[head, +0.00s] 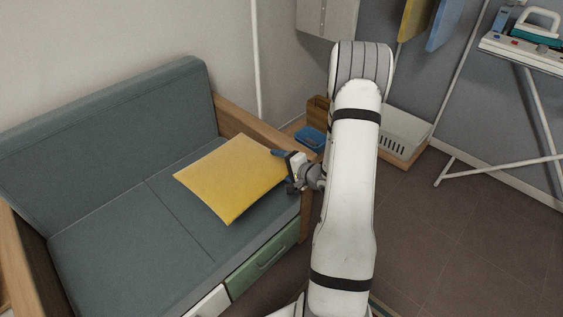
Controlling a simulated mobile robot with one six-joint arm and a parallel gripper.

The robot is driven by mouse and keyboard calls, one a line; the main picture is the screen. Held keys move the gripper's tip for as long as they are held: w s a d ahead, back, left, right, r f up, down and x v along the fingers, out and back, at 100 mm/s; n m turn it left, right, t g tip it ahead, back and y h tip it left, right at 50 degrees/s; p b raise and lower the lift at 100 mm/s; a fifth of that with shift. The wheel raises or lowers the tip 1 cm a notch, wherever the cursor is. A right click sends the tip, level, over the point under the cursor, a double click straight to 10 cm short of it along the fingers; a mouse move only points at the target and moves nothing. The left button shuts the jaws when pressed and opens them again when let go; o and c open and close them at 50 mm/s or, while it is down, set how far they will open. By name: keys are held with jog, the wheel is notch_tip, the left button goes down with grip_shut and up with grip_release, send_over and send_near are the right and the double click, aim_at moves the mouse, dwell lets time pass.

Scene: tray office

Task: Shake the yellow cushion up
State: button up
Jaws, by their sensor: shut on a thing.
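The yellow cushion (230,178) is over the right part of the grey-green sofa seat (120,245), near the wooden armrest (262,133). It looks flat and slightly tilted; I cannot tell whether its underside touches the seat. My gripper (284,160) is at the cushion's right corner and is shut on it. The fingertips are partly hidden by the gripper body and the cushion edge.
The sofa backrest (110,135) stands behind the seat. A green drawer (262,263) is in the sofa front. A light basket (404,138) and an ironing board (525,48) stand at right. The brown floor (450,235) there is clear.

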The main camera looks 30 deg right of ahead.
notch_tip(320, 180, down, 6)
jog(key=b, duration=0.3)
notch_tip(320, 180, up, 9)
jog(key=p, duration=0.9)
jog(key=shift+r, duration=0.15)
notch_tip(320, 180, down, 10)
jog(key=b, duration=0.6)
notch_tip(320, 180, up, 10)
jog(key=p, duration=0.7)
jog(key=shift+p, duration=0.4)
notch_tip(320, 180, down, 9)
jog(key=b, duration=0.6)
